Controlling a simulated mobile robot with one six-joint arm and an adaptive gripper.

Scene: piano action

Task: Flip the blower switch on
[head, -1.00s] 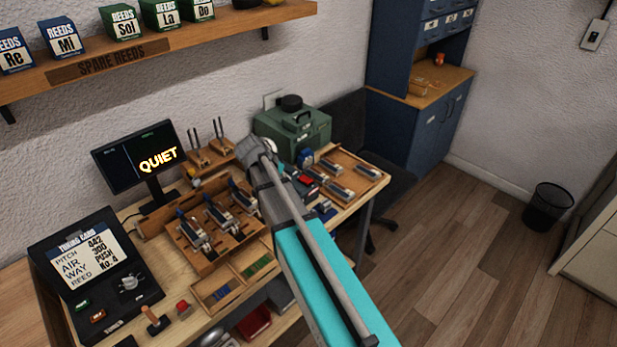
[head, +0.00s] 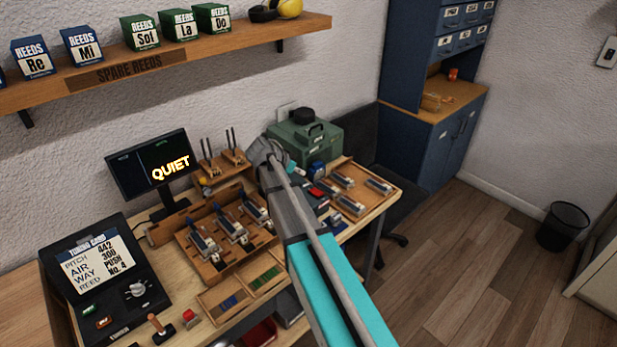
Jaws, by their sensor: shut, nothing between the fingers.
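The green box-shaped machine (head: 318,146) with a black round cap and a handle stands at the back right of the workbench and looks like the blower. A small blue part (head: 317,169) shows low at its front. No switch can be made out clearly on it. My arm reaches from the lower right up to the bench, and its wrist end overlaps the machine's left side in the picture. The monitor (head: 124,176) reads "QUIET".
A wooden tray (head: 392,200) with several reed parts lies right of my arm. A wooden rack (head: 207,272) and the tuning case (head: 55,300) stand left. A shelf (head: 190,55) with reed boxes hangs above.

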